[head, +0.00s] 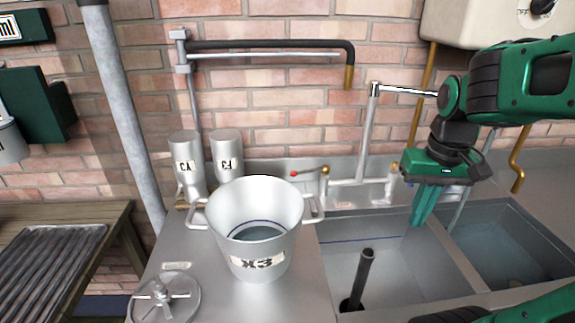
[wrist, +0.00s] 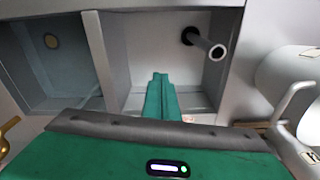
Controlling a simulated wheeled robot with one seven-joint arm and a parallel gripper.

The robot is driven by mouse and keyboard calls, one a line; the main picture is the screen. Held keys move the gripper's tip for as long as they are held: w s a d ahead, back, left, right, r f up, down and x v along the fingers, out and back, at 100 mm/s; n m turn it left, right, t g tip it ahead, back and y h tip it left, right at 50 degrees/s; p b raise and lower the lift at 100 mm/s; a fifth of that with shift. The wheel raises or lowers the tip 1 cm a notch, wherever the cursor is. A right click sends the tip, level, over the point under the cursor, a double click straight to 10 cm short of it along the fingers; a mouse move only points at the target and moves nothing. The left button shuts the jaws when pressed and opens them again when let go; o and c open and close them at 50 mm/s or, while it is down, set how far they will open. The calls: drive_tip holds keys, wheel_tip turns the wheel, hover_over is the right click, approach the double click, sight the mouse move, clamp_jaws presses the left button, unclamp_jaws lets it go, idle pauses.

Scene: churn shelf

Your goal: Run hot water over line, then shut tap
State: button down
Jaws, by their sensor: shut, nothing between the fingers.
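My gripper (head: 422,218) is shut and empty, pointing down over the sink near the divider between its basins; its green fingers (wrist: 160,92) show in the wrist view. The left basin (head: 390,265) has a blue line (head: 350,240) along its back wall and a dark standpipe (head: 362,275). A red-tipped tap lever (head: 296,174) sits on the back pipe left of the grey tap column (head: 368,130). The chrome spout (head: 405,92) runs right from the column top; its far end is hidden by my arm. I see no running water.
A metal churn (head: 258,265) marked K3 stands left of the sink, with a blue line and apparent liquid inside. A round lid (head: 163,298) lies beside it. The right basin (head: 510,245) looks bluish; I cannot tell if it holds water. A black overhead pipe (head: 270,45) hangs behind.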

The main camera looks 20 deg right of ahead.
drive_tip(key=w+a+r+n+t, duration=0.1)
drive_tip(key=w+a+r+n, duration=0.2)
drive_tip(key=w, duration=0.6)
drive_tip(key=w+a+r+n+t, duration=0.15)
drive_tip(key=w+a, duration=0.25)
drive_tip(key=w, duration=0.5)
wheel_tip(320, 180, up, 3)
drive_tip(key=n+y, duration=0.2)
drive_tip(key=n, duration=0.3)
hover_over(310, 171)
drive_tip(key=w+a, duration=0.2)
drive_tip(key=a, duration=0.4)
wheel_tip(310, 171, down, 10)
drive_tip(key=shift+s, duration=0.35)
drive_tip(key=shift+n, duration=0.25)
